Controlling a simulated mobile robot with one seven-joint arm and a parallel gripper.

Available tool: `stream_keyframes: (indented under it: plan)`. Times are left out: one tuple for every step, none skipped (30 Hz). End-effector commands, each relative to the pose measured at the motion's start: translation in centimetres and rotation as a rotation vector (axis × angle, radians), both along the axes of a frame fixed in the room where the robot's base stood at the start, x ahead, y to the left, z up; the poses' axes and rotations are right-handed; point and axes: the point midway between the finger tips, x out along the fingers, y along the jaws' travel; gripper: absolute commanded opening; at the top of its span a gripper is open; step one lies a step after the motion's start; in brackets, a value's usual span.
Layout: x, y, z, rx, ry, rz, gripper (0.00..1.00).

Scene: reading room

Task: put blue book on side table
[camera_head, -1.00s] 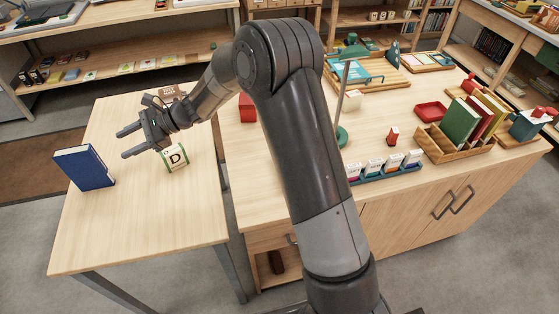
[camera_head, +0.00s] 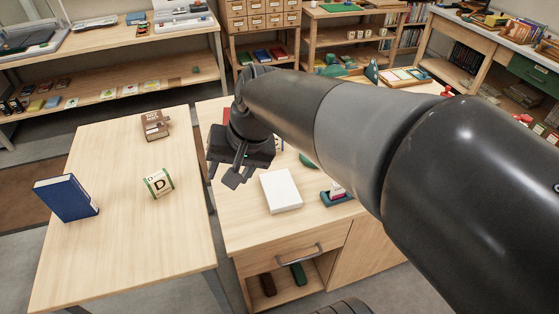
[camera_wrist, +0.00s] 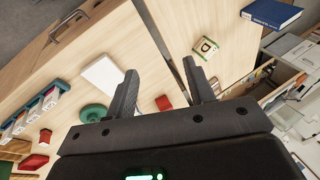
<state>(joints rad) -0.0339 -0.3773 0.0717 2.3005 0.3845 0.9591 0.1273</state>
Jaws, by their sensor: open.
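The blue book (camera_head: 66,197) stands upright near the left edge of the light wood table (camera_head: 115,245) on the left. I cannot tell whether this is the side table. In the wrist view the blue book (camera_wrist: 271,13) shows at the top right, well away from the fingers. My gripper (camera_head: 235,172) is open and empty, above the left part of the wooden desk (camera_head: 245,222), to the right of the book and apart from it. In the wrist view nothing is between its fingertips (camera_wrist: 160,70).
A block marked D (camera_head: 158,183) and a brown box (camera_head: 155,126) are on the left table. A white flat item (camera_head: 281,190) lies on the desk beside my gripper. A gap separates the two tables. My arm hides much of the desk.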

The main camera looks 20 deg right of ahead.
Motion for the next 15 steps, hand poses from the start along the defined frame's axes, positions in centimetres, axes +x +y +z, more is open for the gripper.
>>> stream_keyframes:
  plan:
    - [-1.3, -1.5, 0.3, -0.049, -0.046, 0.014, 0.49]
    - [-2.0, -2.3, 0.4, -0.08, -0.07, 0.024, 0.49]
    - [-2.8, -3.5, 0.5, -0.121, -0.1, 0.036, 0.49]
    - [-3.4, -4.3, 0.6, -0.151, -0.121, 0.045, 0.49]
    - [-4.0, -5.0, 0.6, -0.179, -0.142, 0.053, 0.49]
    - [-4.8, -5.9, 0.6, -0.216, -0.167, 0.065, 0.49]
    - [-5.3, -6.6, 0.7, -0.242, -0.183, 0.073, 0.49]
    - [-5.8, -7.1, 0.7, -0.265, -0.197, 0.079, 0.49]
    - [-6.3, -7.8, 0.7, -0.293, -0.216, 0.086, 0.49]
    - [-6.7, -8.3, 0.7, -0.312, -0.228, 0.091, 0.49]
    - [-7.0, -8.7, 0.6, -0.329, -0.237, 0.097, 0.49]
    - [-7.4, -9.1, 0.6, -0.346, -0.248, 0.102, 0.49]
    - [-7.5, -9.3, 0.6, -0.358, -0.253, 0.104, 0.49]
    - [-7.7, -9.5, 0.6, -0.366, -0.258, 0.107, 0.49]
    - [-7.9, -9.7, 0.6, -0.375, -0.263, 0.109, 0.49]
